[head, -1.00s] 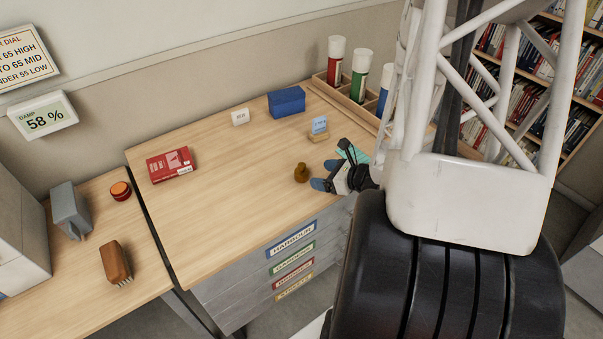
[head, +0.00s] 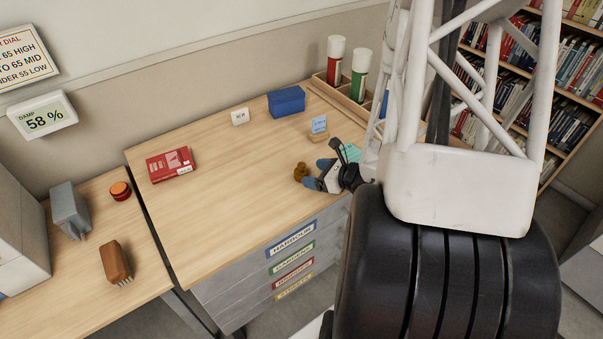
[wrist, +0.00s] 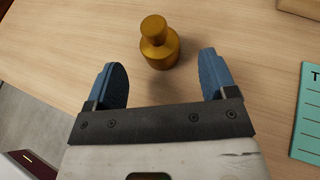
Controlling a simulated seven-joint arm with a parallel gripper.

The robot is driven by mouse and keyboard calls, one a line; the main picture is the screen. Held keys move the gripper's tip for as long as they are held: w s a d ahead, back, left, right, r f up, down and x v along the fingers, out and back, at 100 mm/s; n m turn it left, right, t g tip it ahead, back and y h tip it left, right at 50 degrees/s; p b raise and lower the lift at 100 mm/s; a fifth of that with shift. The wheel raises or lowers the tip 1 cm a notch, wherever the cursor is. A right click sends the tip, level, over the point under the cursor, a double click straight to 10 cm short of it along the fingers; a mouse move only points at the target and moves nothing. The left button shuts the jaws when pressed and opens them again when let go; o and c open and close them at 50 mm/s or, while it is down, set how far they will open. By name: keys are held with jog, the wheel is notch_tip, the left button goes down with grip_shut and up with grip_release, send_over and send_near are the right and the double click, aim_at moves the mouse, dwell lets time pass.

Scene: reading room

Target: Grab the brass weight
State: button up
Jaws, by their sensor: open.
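The brass weight (head: 301,172) stands upright on the wooden desk top, near its right front part. In the wrist view the weight (wrist: 159,45) is a round body with a narrower knob, just beyond the fingertips and roughly centred between them. My gripper (wrist: 162,75) is open, with its two blue fingers apart and nothing between them. In the head view my gripper (head: 316,174) is low over the desk, just right of the weight. Its near finger partly overlaps the weight's right side there.
A teal card (wrist: 308,115) lies right of my gripper. A small wooden holder with a blue card (head: 319,128), a blue box (head: 287,101), a white block (head: 240,117) and a red box (head: 171,164) sit on the desk. A tube rack (head: 350,102) stands behind. The desk's middle is clear.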

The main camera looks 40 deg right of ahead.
aim_at(306, 172)
jog(key=shift+x, duration=2.6)
jog(key=c, duration=1.4)
